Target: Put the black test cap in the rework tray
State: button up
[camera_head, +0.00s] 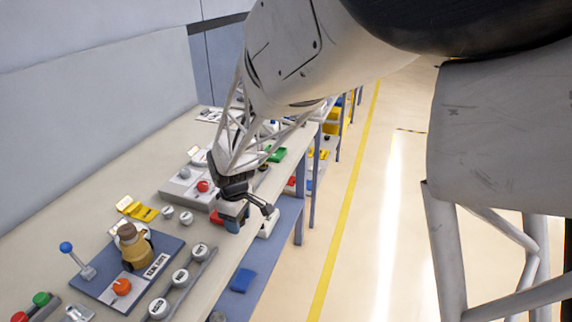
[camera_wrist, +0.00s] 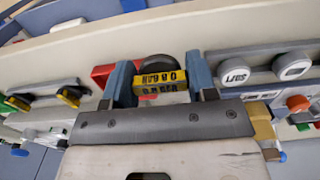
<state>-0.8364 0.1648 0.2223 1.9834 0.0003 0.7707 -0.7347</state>
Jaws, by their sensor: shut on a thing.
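In the wrist view, the black test cap (camera_wrist: 158,63) is round and dark, with a yellow lettered label (camera_wrist: 162,81) on its near side. My gripper (camera_wrist: 160,80) has its two blue-grey fingers on either side of it and is shut on it. A red tray (camera_wrist: 102,74) shows behind the left finger, partly hidden by finger and cap. In the head view, my gripper (camera_head: 232,222) is over the bench's front edge, just in front of the red tray (camera_head: 215,217). The cap cannot be made out there.
White caps (camera_head: 180,277) stand on a grey rail along the bench's front. A grey box with a red button (camera_head: 202,186) and yellow tags (camera_head: 136,209) lie behind my gripper.

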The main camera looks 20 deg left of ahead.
jog(key=w+a, duration=0.4)
jog(key=a, duration=0.1)
jog(key=w+a+f, duration=0.1)
jog(key=w+a, duration=0.1)
jog(key=w, duration=0.1)
jog(key=shift+w+a, duration=0.1)
jog(key=shift+a, duration=0.25)
jog(key=shift+f, duration=1.75)
jog(key=shift+f, duration=0.1)
jog(key=o, duration=0.5)
notch_tip(320, 180, up, 12)
jog(key=shift+r, duration=0.15)
dwell(0.6)
